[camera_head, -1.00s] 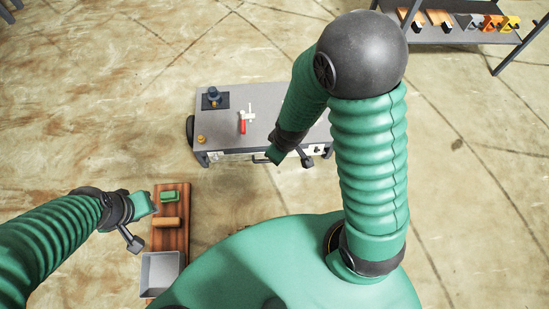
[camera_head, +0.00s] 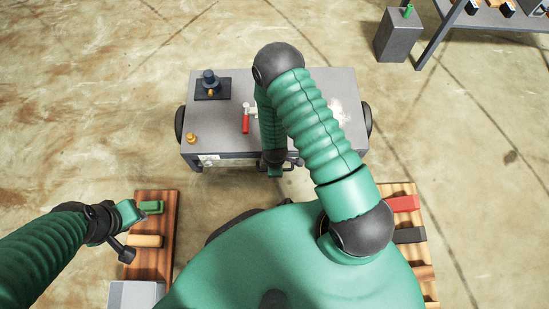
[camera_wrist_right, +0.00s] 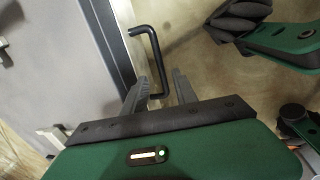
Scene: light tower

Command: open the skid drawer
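The skid (camera_head: 320,88) is a grey, wheeled bench with its front facing me. Its drawer handle is a black bent bar, seen at the skid's front edge in the right wrist view (camera_wrist_right: 150,50). My right gripper (camera_wrist_right: 160,93) is open, with its two grey fingers at the handle's lower end. That end shows between the fingertips; I cannot tell whether they touch. In the head view my right arm hides much of the drawer front, which looks flush with the skid. My left gripper (camera_head: 130,228) is over the left wooden board; its finger opening is unclear.
Wooden boards with coloured blocks lie at left (camera_head: 155,262) and right (camera_head: 425,290). A grey box (camera_head: 397,37) stands back right.

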